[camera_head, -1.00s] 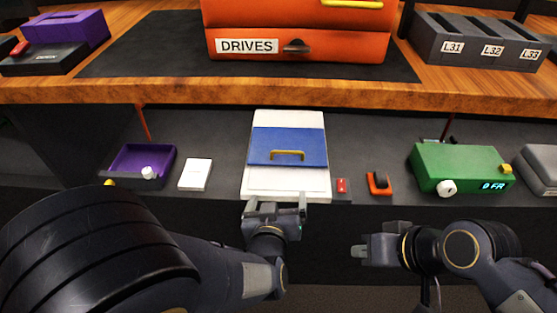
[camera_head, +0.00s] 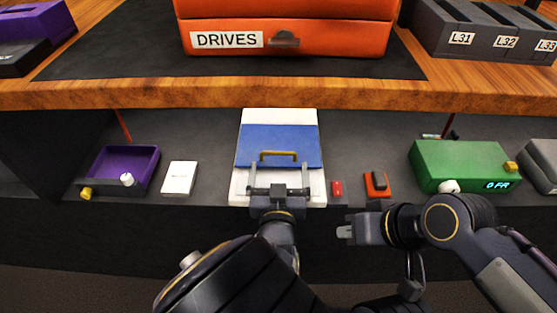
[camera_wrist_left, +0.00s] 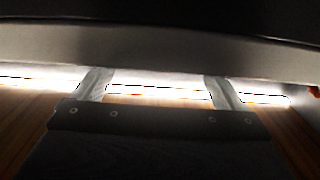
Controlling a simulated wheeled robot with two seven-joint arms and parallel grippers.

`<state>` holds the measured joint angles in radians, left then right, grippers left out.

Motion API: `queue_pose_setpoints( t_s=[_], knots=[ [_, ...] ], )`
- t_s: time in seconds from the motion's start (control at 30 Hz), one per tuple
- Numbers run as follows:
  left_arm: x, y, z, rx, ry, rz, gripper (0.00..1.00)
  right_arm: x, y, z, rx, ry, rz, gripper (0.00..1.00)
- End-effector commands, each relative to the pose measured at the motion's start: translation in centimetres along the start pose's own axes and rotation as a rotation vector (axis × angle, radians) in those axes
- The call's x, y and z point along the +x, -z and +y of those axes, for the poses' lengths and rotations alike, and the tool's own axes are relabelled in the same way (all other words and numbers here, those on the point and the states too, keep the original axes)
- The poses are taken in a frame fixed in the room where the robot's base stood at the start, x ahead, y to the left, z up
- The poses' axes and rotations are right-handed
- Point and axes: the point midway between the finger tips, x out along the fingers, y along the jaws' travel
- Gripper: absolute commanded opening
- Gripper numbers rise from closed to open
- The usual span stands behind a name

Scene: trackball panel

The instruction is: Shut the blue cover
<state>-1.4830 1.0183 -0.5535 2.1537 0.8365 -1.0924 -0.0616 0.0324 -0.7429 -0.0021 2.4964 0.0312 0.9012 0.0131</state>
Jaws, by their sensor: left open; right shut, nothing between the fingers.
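The blue cover (camera_head: 300,140) lies on a white box (camera_head: 236,190) on the lower shelf, with a strip of white showing behind it and in front of it. A yellow handle (camera_head: 279,156) stands on the cover near its front edge. My left gripper (camera_head: 279,187) is open just in front of the handle, its fingers to either side, over the white front part. I cannot tell whether it touches the box. In the left wrist view its two fingers (camera_wrist_left: 160,85) are apart with nothing seen between them. My right gripper (camera_head: 345,231) is shut and empty, lower right of the box.
A red switch (camera_head: 337,188) and an orange-black rocker (camera_head: 376,184) sit right of the box. A green unit (camera_head: 462,163) is further right. A white block (camera_head: 180,177) and purple tray (camera_head: 125,165) are left. The wooden upper shelf (camera_head: 130,92) overhangs behind.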

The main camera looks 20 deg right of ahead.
Motion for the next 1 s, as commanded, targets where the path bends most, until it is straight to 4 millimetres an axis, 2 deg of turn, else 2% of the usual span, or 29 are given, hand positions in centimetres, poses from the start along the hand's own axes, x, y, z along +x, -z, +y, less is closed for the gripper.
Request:
queue_pose_setpoints(
  t_s=[0.1, 0.23, 0.57, 1.0],
  knots=[
    [1.9, -0.2, -0.1, 0.000, 0.002, 0.001, 0.92, 0.5, -0.2, 0.2, 0.000, 0.000, 0.000, 0.00],
    [3.1, -0.1, 0.0, 0.000, 0.000, -0.001, 0.92, 0.7, -0.3, 0.3, 0.000, 0.000, 0.000, 0.00],
    [3.7, 0.0, 0.0, 0.001, 0.000, -0.001, 0.92, 0.7, -0.3, 0.3, 0.000, 0.000, 0.000, 0.00],
    [3.6, 0.0, 0.1, 0.000, -0.003, -0.002, 0.40, 0.7, -0.4, 0.3, 0.000, 0.000, 0.000, 0.00]
  ],
)
